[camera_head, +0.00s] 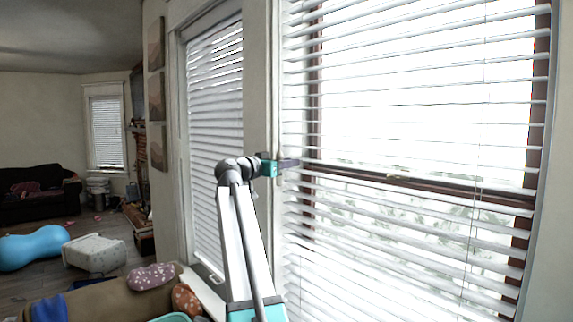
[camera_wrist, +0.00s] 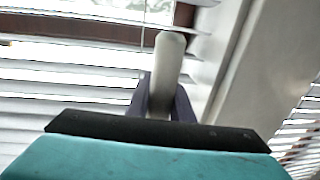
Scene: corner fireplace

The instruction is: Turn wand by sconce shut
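The wand (camera_wrist: 168,62) is a pale, rounded rod in the wrist view, standing between the two dark fingers of my gripper (camera_wrist: 165,84). The fingers lie close against both its sides, and its lower part is hidden behind the gripper's black and teal body. In the head view my gripper (camera_head: 287,163) reaches the left edge of the right window's blind (camera_head: 400,212); the wand is too thin to pick out there. The blind's slats are tilted open, with bright daylight and greenery showing between them. No sconce is visible.
A second window with a blind (camera_head: 215,110) stands left, past a wall post. Below it is a brown couch (camera_head: 110,300) with cushions.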

